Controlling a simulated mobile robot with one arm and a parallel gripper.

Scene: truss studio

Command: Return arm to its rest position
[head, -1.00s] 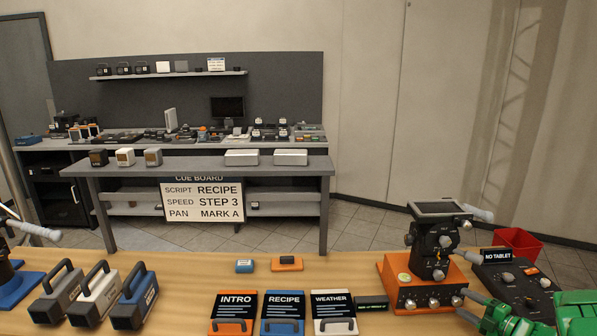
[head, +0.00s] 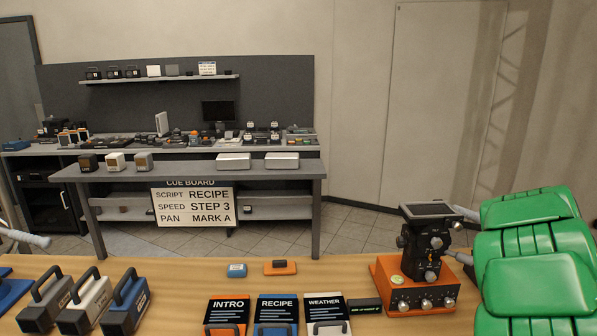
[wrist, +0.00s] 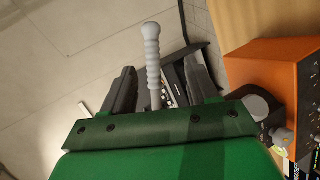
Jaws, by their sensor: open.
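My gripper (wrist: 160,82) shows in the wrist view with its two dark fingers spread apart. A grey ribbed handle (wrist: 152,55) stands in the gap between the fingers as seen from the wrist; nothing shows them closed on it. My green arm (head: 535,265) fills the right side of the head view, folded, and the gripper itself is not visible there. Left of the arm stands a black camera-like head (head: 427,243) on an orange base (head: 420,285), and the base (wrist: 268,90) also shows at the right of the wrist view.
The wooden table (head: 190,268) holds three handled blocks (head: 90,300) at left and cards reading INTRO, RECIPE and WEATHER (head: 323,308). Two small blocks (head: 280,267) lie behind the cards. A grey bench (head: 190,172) with a cue board stands beyond, across open floor.

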